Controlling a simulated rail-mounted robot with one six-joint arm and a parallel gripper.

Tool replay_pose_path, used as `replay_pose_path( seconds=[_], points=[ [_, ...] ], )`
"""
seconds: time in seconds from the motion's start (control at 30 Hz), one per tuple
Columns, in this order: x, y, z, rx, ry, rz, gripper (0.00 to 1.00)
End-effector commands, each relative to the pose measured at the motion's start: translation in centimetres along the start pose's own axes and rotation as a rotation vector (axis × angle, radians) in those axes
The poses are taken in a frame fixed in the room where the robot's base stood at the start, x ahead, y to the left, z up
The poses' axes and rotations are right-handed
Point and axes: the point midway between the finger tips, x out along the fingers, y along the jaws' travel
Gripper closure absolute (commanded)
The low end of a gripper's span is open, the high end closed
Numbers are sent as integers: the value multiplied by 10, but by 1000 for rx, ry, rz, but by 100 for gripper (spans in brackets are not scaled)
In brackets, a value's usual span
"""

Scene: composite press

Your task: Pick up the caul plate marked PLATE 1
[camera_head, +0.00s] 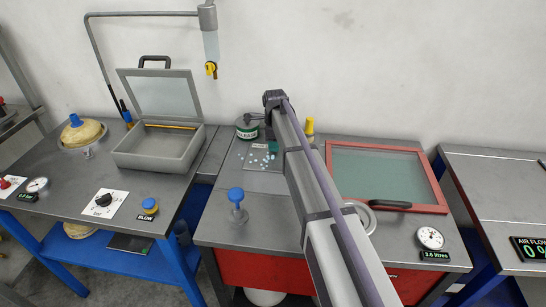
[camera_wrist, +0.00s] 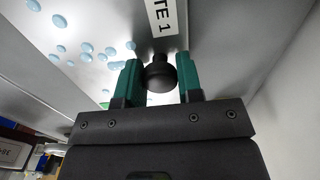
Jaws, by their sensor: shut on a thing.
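The caul plate marked PLATE 1 (camera_wrist: 105,70) is a grey metal plate with pale blue spots; only "TE 1" of its label (camera_wrist: 164,18) shows in the wrist view. A black round knob (camera_wrist: 160,75) stands on it. My gripper (camera_wrist: 160,84) has its two green fingers closed on either side of this knob. In the head view the spotted plate (camera_head: 261,162) is at the bench's back left, partly hidden by my arm, with my gripper (camera_head: 272,146) at its right side. I cannot tell whether the plate touches the bench.
A green-labelled can (camera_head: 247,128) stands just behind the plate. A blue-topped tool (camera_head: 237,206) stands in front on the bench. A red-framed glass panel (camera_head: 385,172) lies to the right of my arm, near a gauge (camera_head: 430,237). An open-lidded grey box (camera_head: 158,145) is at left.

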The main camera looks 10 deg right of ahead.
Motion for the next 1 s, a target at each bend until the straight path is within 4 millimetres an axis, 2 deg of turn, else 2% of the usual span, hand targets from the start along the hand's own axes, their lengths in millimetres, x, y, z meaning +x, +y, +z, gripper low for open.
replay_pose_path(
  seconds=[0.17, 0.27, 0.37, 0.6, 0.7, 0.8, 1.0],
  points=[
    [-1, 0, 0, 0, 0, 0, 100],
    [-8, 0, 0, 0, 0, 0, 100],
    [-24, 0, 0, 0, 0, 0, 100],
    [-83, 0, 0, 0, 0, 0, 100],
    [-99, 0, 0, 0, 0, 0, 100],
    [-104, 0, 0, 0, 0, 0, 100],
    [-100, 0, 0, -1, 0, 0, 100]
  ],
)
